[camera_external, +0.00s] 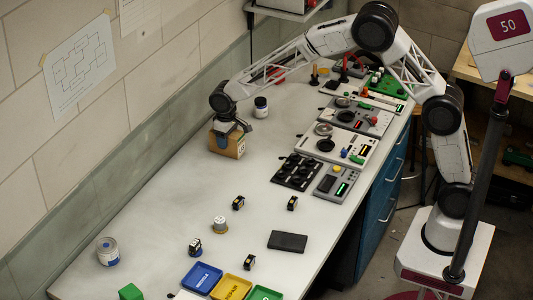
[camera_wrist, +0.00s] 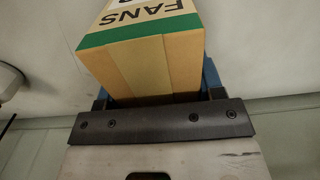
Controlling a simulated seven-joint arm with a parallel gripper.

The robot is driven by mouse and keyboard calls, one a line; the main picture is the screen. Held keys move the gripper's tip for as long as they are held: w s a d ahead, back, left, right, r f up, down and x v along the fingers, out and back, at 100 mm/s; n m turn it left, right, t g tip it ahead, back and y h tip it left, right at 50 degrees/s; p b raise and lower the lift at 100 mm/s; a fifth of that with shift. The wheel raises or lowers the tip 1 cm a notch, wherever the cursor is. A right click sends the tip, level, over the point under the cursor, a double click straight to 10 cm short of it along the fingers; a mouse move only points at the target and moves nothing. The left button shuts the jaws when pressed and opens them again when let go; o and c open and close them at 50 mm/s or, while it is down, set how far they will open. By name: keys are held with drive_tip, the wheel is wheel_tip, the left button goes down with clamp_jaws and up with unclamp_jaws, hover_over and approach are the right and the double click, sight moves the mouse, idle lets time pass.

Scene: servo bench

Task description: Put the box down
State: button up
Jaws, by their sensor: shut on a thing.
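A brown cardboard box (camera_external: 225,146) is at the left part of the bench near the wall, under my gripper (camera_external: 231,130). In the wrist view the box (camera_wrist: 150,68) fills the upper middle, with a green band and the printed word "FANS" on its top part. My gripper (camera_wrist: 158,90) is shut on the box, with a blue finger showing on each side of it. The box is at or just above the bench top (camera_external: 160,205); I cannot tell whether it touches. The fingertips are hidden behind the box.
A white jar with a dark lid (camera_external: 260,107) stands just right of the box. Grey panels (camera_external: 337,146) line the right side. Small servos (camera_external: 195,246), a paint can (camera_external: 108,251) and blue, yellow and green trays (camera_external: 202,278) lie nearer. Bench around the box's front is clear.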

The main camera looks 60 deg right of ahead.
idle(0.3)
drive_tip(key=o, duration=1)
drive_tip(key=shift+f, duration=0.15)
drive_tip(key=shift+o, duration=0.2)
wheel_tip(320, 180, up, 12)
drive_tip(key=shift+r, duration=0.15)
idle(0.4)
drive_tip(key=shift+r, duration=0.1)
